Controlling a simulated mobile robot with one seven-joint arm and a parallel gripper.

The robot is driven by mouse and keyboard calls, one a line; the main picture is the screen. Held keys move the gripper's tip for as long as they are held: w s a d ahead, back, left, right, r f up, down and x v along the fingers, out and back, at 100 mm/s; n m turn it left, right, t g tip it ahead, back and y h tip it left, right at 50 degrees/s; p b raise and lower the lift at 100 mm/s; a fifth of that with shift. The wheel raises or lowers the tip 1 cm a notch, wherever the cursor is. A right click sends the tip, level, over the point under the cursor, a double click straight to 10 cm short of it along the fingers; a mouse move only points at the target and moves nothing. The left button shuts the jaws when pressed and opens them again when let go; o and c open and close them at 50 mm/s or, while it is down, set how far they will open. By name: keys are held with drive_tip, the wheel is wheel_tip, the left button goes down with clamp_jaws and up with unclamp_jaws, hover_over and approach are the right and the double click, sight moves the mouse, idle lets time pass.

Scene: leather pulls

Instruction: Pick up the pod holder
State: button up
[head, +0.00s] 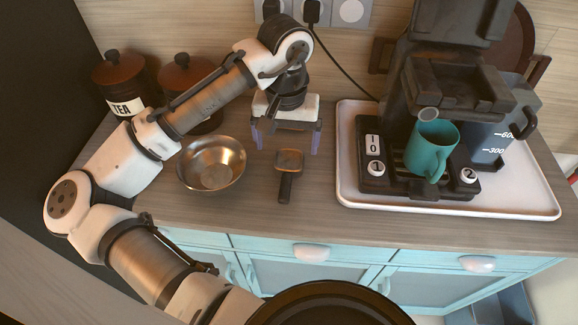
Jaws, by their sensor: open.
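The pod holder (288,174) looks to be the small dark-handled piece with a brownish square head, lying on the wooden counter. Its handle points toward the front edge. My gripper (287,140) is open, fingers pointing down, just behind and above the pod holder's head in the picture. Nothing shows between the fingers. The height of the fingertips over the counter is hard to tell.
A metal bowl (212,165) stands left of the pod holder. A coffee machine (450,85) with a teal mug (431,150) stands on a white tray (520,206) at right. Brown canisters (124,78) stand at back left. The counter (310,222) is clear in front.

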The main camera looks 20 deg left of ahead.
sight(288, 162)
drive_tip(key=shift+s+d+f+p, duration=0.15)
drive_tip(key=shift+f+p, duration=0.2)
drive_tip(key=shift+f, duration=1.35)
drive_tip(key=shift+d+f+p, duration=0.1)
drive_tip(key=shift+f+p, duration=0.25)
drive_tip(key=shift+f, duration=1.3)
drive_tip(key=c, duration=1.1)
drive_tip(key=shift+r, duration=0.1)
wheel_tip(288, 162, up, 20)
drive_tip(key=b, duration=0.1)
